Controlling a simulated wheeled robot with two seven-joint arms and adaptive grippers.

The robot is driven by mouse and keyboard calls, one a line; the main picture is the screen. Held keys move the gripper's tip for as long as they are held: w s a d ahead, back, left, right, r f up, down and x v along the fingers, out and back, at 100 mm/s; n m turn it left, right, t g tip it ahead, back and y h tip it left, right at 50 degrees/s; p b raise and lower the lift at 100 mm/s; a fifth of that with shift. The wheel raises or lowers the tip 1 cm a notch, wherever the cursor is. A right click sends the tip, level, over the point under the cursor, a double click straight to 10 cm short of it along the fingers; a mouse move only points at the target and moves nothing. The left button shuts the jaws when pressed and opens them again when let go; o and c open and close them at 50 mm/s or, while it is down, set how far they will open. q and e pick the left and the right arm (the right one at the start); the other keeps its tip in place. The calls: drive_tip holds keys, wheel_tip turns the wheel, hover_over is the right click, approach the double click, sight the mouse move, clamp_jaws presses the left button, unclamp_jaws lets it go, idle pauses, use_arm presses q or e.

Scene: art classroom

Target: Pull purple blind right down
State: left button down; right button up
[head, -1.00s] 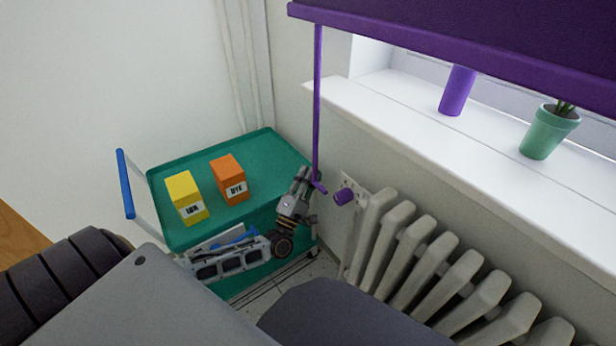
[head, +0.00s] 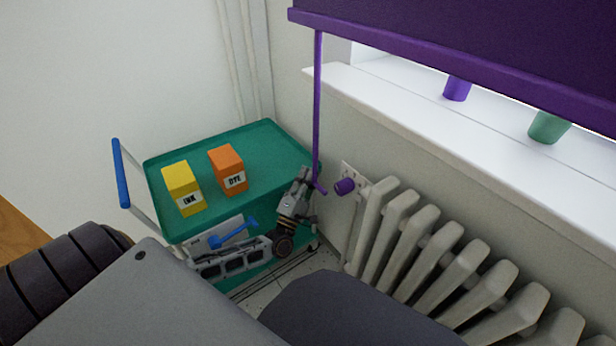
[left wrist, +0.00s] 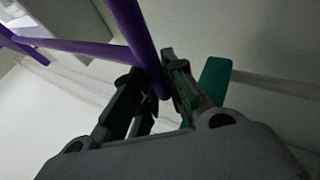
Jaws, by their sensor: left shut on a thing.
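The purple blind (head: 450,40) hangs over the window at the upper right of the head view. Its bottom bar covers the upper part of the window opening above the sill. A thin purple pull rod (head: 317,100) hangs from the bar's left end. My left gripper (head: 307,183) is shut on the rod's lower end, beside the trolley. In the left wrist view the rod (left wrist: 133,35) runs down between the two fingers (left wrist: 155,95). My right gripper is not in view.
A green trolley (head: 255,145) with a blue handle (head: 121,172) carries a yellow ink box (head: 181,185) and an orange dye box (head: 226,165). A radiator (head: 425,255) with a purple knob (head: 344,186) stands below the white sill (head: 400,100). A purple cup (head: 457,89) and green pot (head: 548,127) stand on the sill.

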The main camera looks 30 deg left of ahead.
use_arm(q)
drive_tip(key=c, duration=1.5)
unclamp_jaws()
drive_tip(key=shift+o, duration=0.2)
drive_tip(key=shift+s, duration=0.15)
drive_tip(key=v, duration=1.1)
drive_tip(key=shift+s+f, duration=0.2)
drive_tip(key=shift+s, duration=0.1)
drive_tip(key=shift+d, duration=0.1)
